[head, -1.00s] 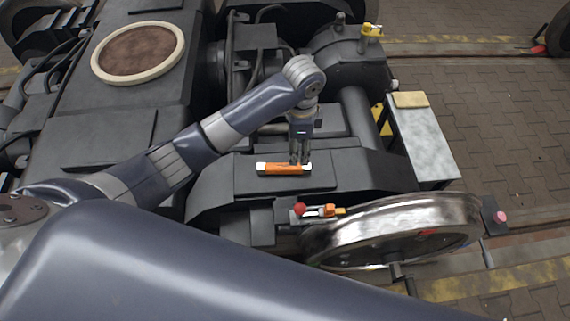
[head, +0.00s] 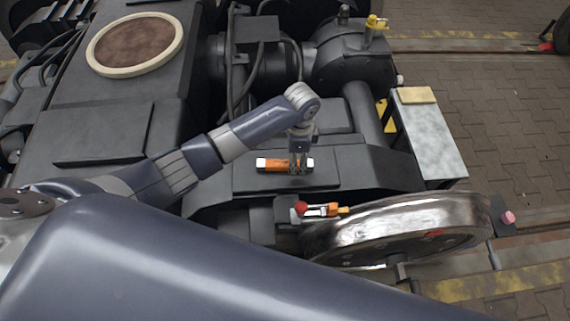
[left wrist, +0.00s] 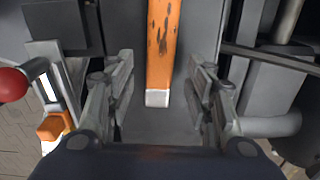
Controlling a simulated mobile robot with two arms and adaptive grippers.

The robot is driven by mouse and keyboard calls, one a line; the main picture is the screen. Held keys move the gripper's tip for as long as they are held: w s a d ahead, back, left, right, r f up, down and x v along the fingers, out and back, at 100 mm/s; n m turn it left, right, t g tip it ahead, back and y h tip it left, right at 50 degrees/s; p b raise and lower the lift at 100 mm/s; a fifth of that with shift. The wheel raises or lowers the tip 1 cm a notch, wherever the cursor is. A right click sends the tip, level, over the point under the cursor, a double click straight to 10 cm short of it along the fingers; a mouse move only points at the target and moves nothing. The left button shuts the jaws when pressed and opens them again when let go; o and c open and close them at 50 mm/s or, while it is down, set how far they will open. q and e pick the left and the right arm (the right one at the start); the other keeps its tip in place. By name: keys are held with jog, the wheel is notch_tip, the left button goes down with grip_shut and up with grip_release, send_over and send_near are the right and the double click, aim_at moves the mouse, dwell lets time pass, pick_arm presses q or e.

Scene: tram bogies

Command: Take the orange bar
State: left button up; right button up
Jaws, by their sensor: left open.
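The orange bar (head: 273,164) has white ends and lies flat on a dark grey plate (head: 330,180) of the bogie. In the left wrist view the bar (left wrist: 163,45), its paint worn with dark spots, runs up from the middle, its white end nearest. My left gripper (head: 297,170) points down at the right part of the bar. In the left wrist view its open fingers (left wrist: 160,95) stand on either side of the bar's line, with visible gaps. The fingers hide a little of the bar in the head view. My right gripper is not in view.
A red-knobbed lever with an orange part (head: 318,210) sits just in front of the plate, beside a shiny wheel (head: 400,228). A grey table (head: 432,135) with a tan block (head: 416,95) stands at the right. Pipes and cables rise behind the plate.

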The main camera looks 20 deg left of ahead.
pick_arm(q)
jog(key=shift+f, duration=0.8)
grip_shut()
jog(key=shift+r, duration=0.15)
